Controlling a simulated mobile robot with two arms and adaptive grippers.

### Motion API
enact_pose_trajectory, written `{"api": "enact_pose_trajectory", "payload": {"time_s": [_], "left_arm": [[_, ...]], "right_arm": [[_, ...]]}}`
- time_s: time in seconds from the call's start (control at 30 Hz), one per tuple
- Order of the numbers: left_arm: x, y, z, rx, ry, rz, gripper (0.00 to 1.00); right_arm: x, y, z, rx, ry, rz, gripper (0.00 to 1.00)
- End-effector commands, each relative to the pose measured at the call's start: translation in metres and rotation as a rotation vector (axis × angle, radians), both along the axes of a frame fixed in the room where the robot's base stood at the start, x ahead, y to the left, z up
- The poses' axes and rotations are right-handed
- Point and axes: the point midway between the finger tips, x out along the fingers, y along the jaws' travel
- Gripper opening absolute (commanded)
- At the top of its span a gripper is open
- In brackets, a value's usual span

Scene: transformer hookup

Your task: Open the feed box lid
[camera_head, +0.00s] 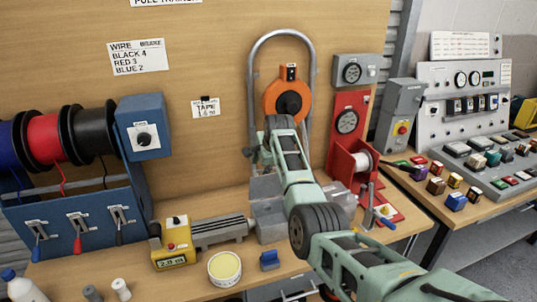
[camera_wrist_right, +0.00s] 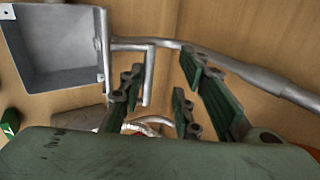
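A grey metal box (camera_head: 266,188), which looks like the feed box, stands on the bench below the arched pipe, partly hidden by my right arm. In the right wrist view a grey box (camera_wrist_right: 58,50) shows its hollow inside at the upper left, with a bent metal bar (camera_wrist_right: 148,72) beside its edge. I cannot tell a separate lid for sure. My right gripper (camera_head: 258,153) is by the pipe above the box. In the right wrist view its fingers (camera_wrist_right: 158,95) are spread, with no object clearly held between them. My left gripper is out of view.
The arched pipe (camera_head: 251,85) and orange disc (camera_head: 288,101) are close to my right gripper. A yellow meter (camera_head: 174,245), a round tin (camera_head: 225,268) and a small blue block (camera_head: 269,260) lie in front. A red reel unit (camera_head: 347,160) stands to the right.

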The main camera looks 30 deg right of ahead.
Motion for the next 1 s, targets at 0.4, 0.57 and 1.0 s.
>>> {"api": "enact_pose_trajectory", "payload": {"time_s": [0.4,0.57,1.0], "left_arm": [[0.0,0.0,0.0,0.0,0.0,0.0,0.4],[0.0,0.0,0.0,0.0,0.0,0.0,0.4],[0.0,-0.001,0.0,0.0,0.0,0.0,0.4]], "right_arm": [[-0.032,0.008,0.058,-0.003,-0.01,-0.001,0.28],[-0.04,0.01,0.069,-0.002,-0.008,0.0,0.28],[-0.043,0.01,0.072,-0.002,-0.006,-0.001,0.28]]}}
